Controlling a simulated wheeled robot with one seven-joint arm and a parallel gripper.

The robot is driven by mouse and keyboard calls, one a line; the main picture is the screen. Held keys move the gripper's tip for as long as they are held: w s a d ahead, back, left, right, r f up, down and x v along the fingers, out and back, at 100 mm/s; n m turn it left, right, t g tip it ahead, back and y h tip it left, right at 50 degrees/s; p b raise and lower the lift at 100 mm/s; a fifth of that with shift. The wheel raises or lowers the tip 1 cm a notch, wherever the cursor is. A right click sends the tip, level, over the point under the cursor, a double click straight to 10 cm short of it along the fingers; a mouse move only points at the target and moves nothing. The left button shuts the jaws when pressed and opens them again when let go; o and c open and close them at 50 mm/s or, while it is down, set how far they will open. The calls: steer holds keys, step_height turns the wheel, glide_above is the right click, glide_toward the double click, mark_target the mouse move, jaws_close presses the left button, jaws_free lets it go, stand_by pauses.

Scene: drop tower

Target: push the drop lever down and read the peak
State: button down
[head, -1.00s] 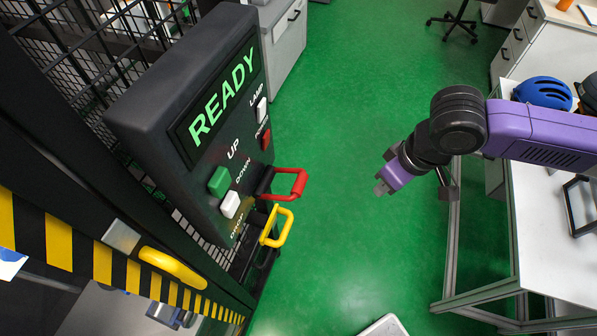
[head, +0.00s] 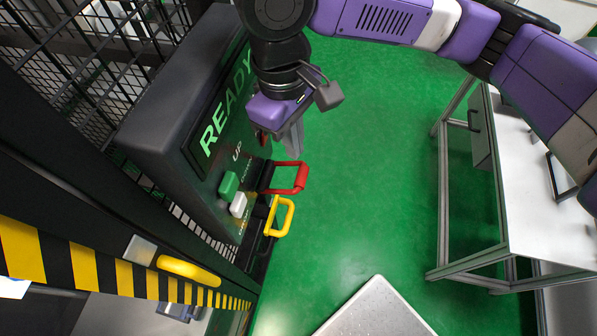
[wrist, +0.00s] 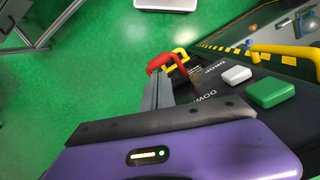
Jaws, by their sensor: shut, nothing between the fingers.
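A dark control box (head: 160,120) on the left shows READY in green letters on its display (head: 222,110). A red handle (head: 291,178) and a yellow handle (head: 280,215) stick out from its lower right side; both also show in the wrist view, red (wrist: 160,63) and yellow (wrist: 180,55). A DROP label (wrist: 201,68) is on the panel near them; I cannot tell which handle it marks. My gripper (head: 296,148) is shut and empty, just above the red handle. In the wrist view its fingers (wrist: 156,80) point at the red handle; contact is unclear.
A green button (head: 228,185) and a white button (head: 238,205) sit beside the handles. A black mesh fence (head: 85,75) and a yellow-black striped rail (head: 85,262) flank the box. A white-topped bench (head: 540,200) stands right. The green floor between is open.

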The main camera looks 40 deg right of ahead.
mark_target(299, 173)
steer(key=shift+f, duration=0.15)
steer(key=shift+s+d+f, duration=0.1)
steer(key=shift+s+f, duration=0.1)
steer(key=shift+f, duration=1.45)
steer(key=shift+s+f, duration=0.15)
steer(key=shift+f, duration=1.6)
